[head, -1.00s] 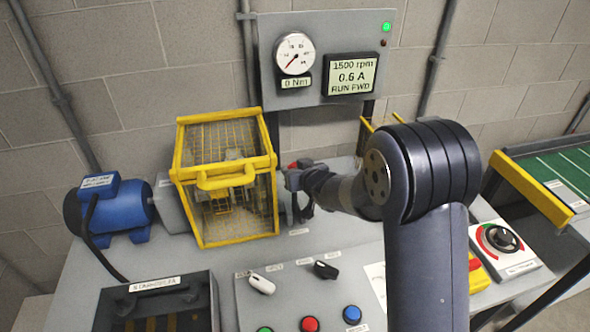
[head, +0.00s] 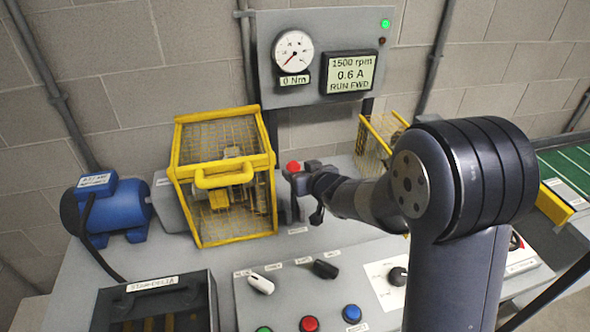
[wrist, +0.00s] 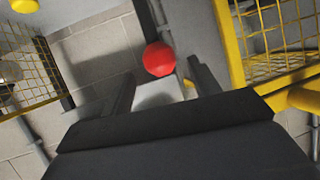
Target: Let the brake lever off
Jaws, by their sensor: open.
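The brake lever's red knob (head: 293,167) stands just right of the yellow mesh guard (head: 222,179). Its shaft is mostly hidden in the head view. My gripper (head: 304,188) is close beside the knob, on its right. In the wrist view the red knob (wrist: 159,59) shows beyond the fingertips, roughly in line with the gap between them. My gripper's fingers (wrist: 162,86) are apart, with nothing clearly held between them. The torque gauge (head: 292,51) is labelled 0 Nm; the display (head: 351,74) reads 1500 rpm, 0.6 A, RUN FWD.
The yellow guard stands close left of my gripper, with a blue motor (head: 105,205) farther left. A second yellow mesh guard (head: 372,150) is behind my arm. A control panel with switches and buttons, including a red button (head: 309,324), lies in front.

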